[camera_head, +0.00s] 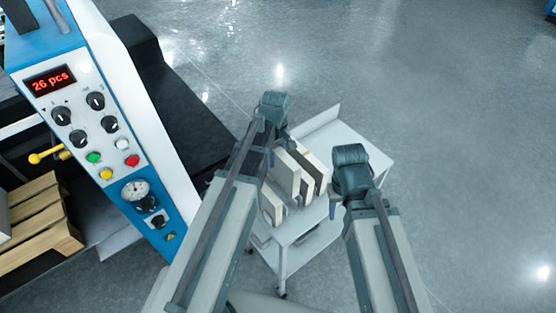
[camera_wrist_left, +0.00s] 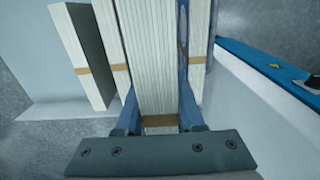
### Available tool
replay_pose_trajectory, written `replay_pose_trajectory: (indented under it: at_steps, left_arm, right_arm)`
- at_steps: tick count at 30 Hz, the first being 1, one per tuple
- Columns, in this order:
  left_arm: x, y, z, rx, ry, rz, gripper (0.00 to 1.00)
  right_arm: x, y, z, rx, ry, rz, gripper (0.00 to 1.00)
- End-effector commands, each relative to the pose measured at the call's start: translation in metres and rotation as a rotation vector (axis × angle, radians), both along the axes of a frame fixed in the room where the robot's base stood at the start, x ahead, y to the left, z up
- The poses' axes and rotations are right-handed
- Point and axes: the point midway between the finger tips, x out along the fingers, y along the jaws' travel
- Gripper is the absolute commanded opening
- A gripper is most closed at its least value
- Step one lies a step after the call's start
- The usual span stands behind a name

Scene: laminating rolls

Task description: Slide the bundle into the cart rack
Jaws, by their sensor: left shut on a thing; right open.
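My left gripper (camera_wrist_left: 158,108) is shut on a bundle (camera_wrist_left: 150,60) of pale sheets with a brown band, its blue fingers on either side. In the head view the left gripper (camera_head: 268,160) is over the cart (camera_head: 338,138), partly hidden by its own arm. Other pale banded bundles (camera_wrist_left: 80,55) stand beside the held one, close on both sides. Several bundles (camera_head: 308,168) show on the cart in the head view; which one is held is hard to tell there. How the held bundle's base rests is hidden. My right gripper (camera_head: 335,203) is open at the cart's right side.
A blue and white machine (camera_head: 150,150) with a control panel and a "26 pcs" display stands at the left. Wooden pieces (camera_head: 40,220) lie at its lower left. A dark surface (camera_head: 185,115) lies between machine and cart. The grey floor (camera_head: 450,130) at the right is clear.

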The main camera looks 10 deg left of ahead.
Motion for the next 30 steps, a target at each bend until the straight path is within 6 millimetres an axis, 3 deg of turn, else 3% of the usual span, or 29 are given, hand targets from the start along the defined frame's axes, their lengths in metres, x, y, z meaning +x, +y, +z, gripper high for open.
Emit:
replay_pose_trajectory:
  at_steps: [3,17,30]
  left_arm:
    - [0.000,0.000,-0.016,0.000,0.000,0.000,0.00]
    - [0.000,0.000,-0.021,0.000,0.000,0.000,0.00]
    - [0.000,0.000,-0.044,0.000,0.000,0.000,0.00]
  right_arm:
    - [0.000,0.000,-0.016,0.000,0.000,0.001,0.50]
    - [0.000,0.000,-0.021,0.000,0.000,0.001,0.50]
    - [0.000,0.000,-0.044,0.000,0.000,0.000,0.50]
